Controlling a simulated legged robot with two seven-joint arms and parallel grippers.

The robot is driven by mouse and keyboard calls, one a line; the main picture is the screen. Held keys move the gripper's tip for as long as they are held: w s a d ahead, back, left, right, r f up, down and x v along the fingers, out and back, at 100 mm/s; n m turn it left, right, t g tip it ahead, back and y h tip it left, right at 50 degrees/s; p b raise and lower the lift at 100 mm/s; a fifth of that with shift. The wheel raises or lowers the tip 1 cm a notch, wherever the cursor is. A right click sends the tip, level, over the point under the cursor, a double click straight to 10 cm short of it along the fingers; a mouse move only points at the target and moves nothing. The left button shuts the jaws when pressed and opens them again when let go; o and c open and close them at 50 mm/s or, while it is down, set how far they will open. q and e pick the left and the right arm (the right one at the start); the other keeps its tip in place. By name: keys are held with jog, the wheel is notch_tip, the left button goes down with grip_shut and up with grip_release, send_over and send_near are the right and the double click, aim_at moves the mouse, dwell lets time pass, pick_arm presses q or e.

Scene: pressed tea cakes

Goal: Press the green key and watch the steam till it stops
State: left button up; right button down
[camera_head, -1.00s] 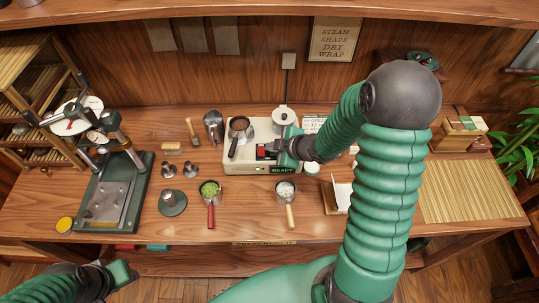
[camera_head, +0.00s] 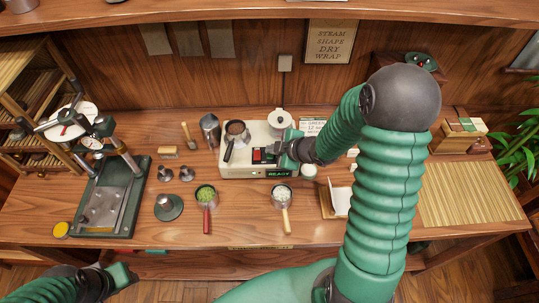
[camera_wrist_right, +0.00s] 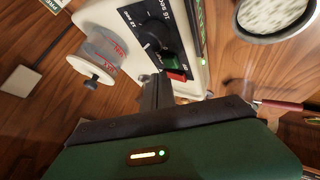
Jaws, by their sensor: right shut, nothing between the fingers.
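The cream steamer (camera_head: 232,165) stands at the middle of the bench, its small display (camera_head: 279,174) reading READY. A dark control panel carries a knob (camera_wrist_right: 151,41), which shows in the right wrist view. Beside the knob are a red key (camera_wrist_right: 171,62) and a green key (camera_wrist_right: 177,76). My right gripper (camera_wrist_right: 158,92) is shut and empty, its fingertips close beside the keys; I cannot tell whether they touch. In the head view the right gripper (camera_head: 280,153) covers part of the panel. No steam shows. My left gripper (camera_head: 124,273) is at the lower left, away from the steamer; its jaws are unclear.
A pan of green leaf (camera_head: 206,193) and a pan of pale contents (camera_head: 281,191) lie in front of the steamer. A lidded pot (camera_head: 280,119) sits at its back right. A press (camera_head: 105,200) stands left. A bamboo mat (camera_head: 465,192) lies right.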

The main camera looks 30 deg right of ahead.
jog(key=shift+d+f, duration=0.1)
jog(key=shift+d, duration=0.25)
jog(key=shift+a, duration=0.65)
pick_arm(q)
jog(key=shift+a, duration=0.2)
jog(key=shift+d, duration=0.1)
pick_arm(e)
jog(key=shift+d, duration=0.15)
jog(key=shift+d+f, duration=0.4)
jog(key=shift+d, duration=0.05)
pick_arm(q)
jog(key=shift+d+f, duration=0.15)
jog(key=shift+d, duration=0.15)
jog(key=shift+a, duration=0.25)
pick_arm(e)
jog(key=shift+a, duration=0.25)
